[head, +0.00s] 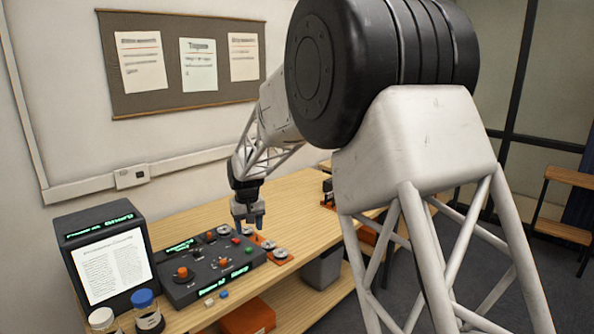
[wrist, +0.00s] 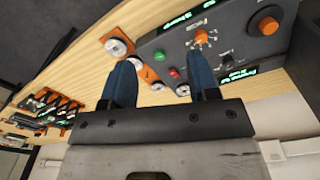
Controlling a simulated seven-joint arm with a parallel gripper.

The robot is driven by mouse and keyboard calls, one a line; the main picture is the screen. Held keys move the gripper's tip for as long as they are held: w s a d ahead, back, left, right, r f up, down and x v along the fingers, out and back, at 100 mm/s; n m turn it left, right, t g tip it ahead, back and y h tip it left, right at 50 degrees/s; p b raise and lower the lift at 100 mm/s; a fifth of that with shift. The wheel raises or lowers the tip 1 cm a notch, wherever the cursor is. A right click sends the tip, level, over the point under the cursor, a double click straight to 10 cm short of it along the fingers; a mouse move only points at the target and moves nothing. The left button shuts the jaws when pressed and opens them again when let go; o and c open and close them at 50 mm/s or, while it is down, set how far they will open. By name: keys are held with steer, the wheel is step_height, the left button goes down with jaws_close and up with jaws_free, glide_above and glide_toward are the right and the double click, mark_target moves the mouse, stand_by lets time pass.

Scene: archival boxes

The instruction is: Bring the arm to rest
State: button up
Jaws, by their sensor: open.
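My gripper (head: 249,218) hangs fingers-down over the wooden desk, above the right part of the dark control panel (head: 187,287). In the wrist view its two blue fingers (wrist: 164,82) stand well apart, with nothing between them. The gripper is open. The panel shows in the wrist view with an orange knob, a red and a green button and green lit displays. My arm reaches down to the gripper from the large black joint at the upper middle of the head view.
Orange holders with silver discs (head: 279,254) sit beside the panel. A dark screen unit (head: 105,255) and two jars, one blue-lidded (head: 147,310), stand at the left. An orange box (head: 247,318) is below. The desk (head: 300,190) behind the gripper is largely clear.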

steer(key=s+d+r+m, duration=0.1)
steer(key=s+d+r, duration=0.3)
steer(key=s+d, duration=0.3)
steer(key=s+d+r+m+t, duration=0.1)
steer(key=s+d+r, duration=0.3)
steer(key=s+d, duration=0.3)
steer(key=s+d+r, duration=0.4)
steer(key=s+d, duration=0.3)
steer(key=s+d+f+m, duration=0.1)
steer(key=s+d, duration=0.3)
steer(key=s, duration=0.5)
steer(key=s+d+f+m, duration=0.1)
steer(key=s+d, duration=0.3)
steer(key=s, duration=0.6)
steer(key=s+d+f+m+t, duration=0.1)
steer(key=s+d, duration=0.3)
steer(key=s, duration=0.5)
steer(key=shift+s+d+f, duration=0.15)
steer(key=shift+s+d, duration=0.2)
steer(key=shift+s, duration=0.05)
stand_by(0.5)
